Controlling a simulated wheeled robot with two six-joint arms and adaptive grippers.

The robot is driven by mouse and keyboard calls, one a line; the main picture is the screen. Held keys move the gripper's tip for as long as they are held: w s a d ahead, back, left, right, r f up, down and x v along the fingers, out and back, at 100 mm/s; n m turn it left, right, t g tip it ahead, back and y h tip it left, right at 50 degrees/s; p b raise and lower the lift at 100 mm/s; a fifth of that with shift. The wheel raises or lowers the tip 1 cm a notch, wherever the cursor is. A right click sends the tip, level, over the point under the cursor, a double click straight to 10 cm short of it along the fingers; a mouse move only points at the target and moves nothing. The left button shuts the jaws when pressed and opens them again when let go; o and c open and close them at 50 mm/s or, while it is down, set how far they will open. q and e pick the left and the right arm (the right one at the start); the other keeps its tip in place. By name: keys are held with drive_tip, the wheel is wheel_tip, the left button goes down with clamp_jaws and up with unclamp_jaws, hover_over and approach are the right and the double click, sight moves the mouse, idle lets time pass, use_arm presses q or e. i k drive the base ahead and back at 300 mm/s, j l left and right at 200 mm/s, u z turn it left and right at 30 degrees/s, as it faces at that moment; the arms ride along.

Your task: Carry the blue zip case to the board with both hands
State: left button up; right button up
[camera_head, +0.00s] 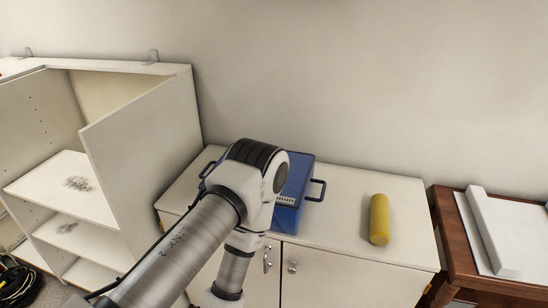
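The blue zip case (298,177) lies on the white cabinet top, with a dark handle at its left and another at its right. My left arm crosses in front of it and hides much of its middle and left part. The arm bends over the case and runs down past the cabinet front. My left gripper is out of view below the picture. My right arm and gripper are not in view. A flat white board (524,236) lies on a brown wooden table at the right; I cannot tell if it is the task's board.
A yellow cylinder (379,220) lies on the white cabinet top (342,205), right of the case. A long white block (491,232) rests on the board on the brown table (449,223). An open white shelf unit (152,150) stands at left, with dark cables (16,280) near the floor.

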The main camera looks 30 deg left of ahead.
sight(90, 179)
drive_tip(key=u, duration=1.1)
